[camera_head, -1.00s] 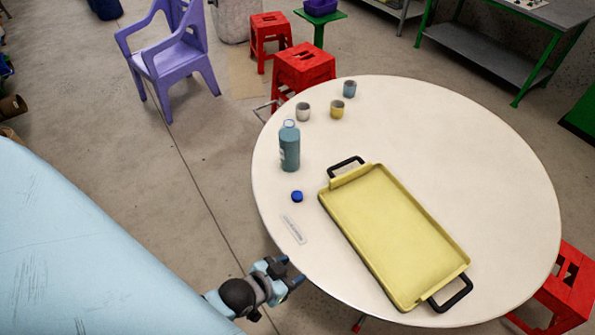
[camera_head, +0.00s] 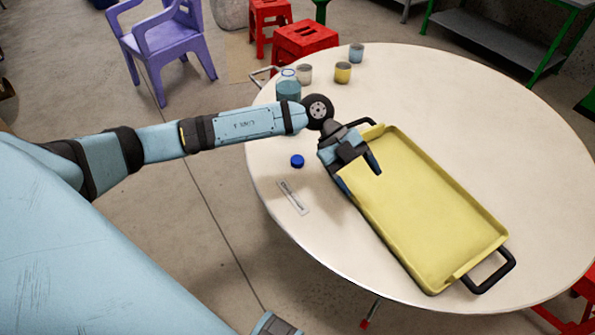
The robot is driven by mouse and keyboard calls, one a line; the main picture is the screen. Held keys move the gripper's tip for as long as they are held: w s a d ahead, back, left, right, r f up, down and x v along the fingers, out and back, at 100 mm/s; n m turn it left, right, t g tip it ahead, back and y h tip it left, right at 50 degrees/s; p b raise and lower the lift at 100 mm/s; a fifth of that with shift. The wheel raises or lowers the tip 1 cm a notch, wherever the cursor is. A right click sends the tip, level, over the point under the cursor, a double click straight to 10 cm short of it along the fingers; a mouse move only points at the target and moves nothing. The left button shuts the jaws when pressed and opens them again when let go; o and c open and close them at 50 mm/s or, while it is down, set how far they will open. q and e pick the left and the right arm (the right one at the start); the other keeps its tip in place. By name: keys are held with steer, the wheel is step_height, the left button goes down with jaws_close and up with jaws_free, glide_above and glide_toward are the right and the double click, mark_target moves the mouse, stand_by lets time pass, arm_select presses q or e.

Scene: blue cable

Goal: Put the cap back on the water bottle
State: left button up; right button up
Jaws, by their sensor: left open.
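The blue cap (camera_head: 297,161) lies on the round white table, left of the tray. The teal water bottle (camera_head: 288,88) stands upright behind my left forearm. Its top shows with no blue cap on it, and its lower part is hidden by the arm. My left gripper (camera_head: 361,180) is open and empty, pointing down over the left edge of the yellow tray (camera_head: 430,220). It is to the right of the cap and apart from it. My right gripper does not show.
A clear, ruler-like strip (camera_head: 293,197) lies in front of the cap. Grey (camera_head: 304,74), yellow (camera_head: 343,73) and blue (camera_head: 356,53) cups stand at the back of the table (camera_head: 470,120). The table's right side is clear.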

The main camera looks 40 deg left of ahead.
arm_select(q)
steer(key=w+a+n+t+y+b, duration=0.1)
steer(key=w+a+y, duration=0.3)
steer(key=a, duration=0.6)
steer(key=w+a+n+y+b, duration=0.3)
steer(key=a+y, duration=0.3)
steer(key=a, duration=0.4)
steer(key=shift+w+a+f+n+t, duration=0.15)
steer(key=shift+w+a+n+t, duration=0.25)
steer(key=shift+n, duration=0.1)
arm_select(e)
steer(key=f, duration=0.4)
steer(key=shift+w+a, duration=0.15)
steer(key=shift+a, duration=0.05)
arm_select(q)
steer(key=b, duration=0.2)
glide_above(299, 159)
step_height(299, 159, down, 8)
steer(key=shift+r, duration=0.25)
steer(key=shift+f, duration=0.6)
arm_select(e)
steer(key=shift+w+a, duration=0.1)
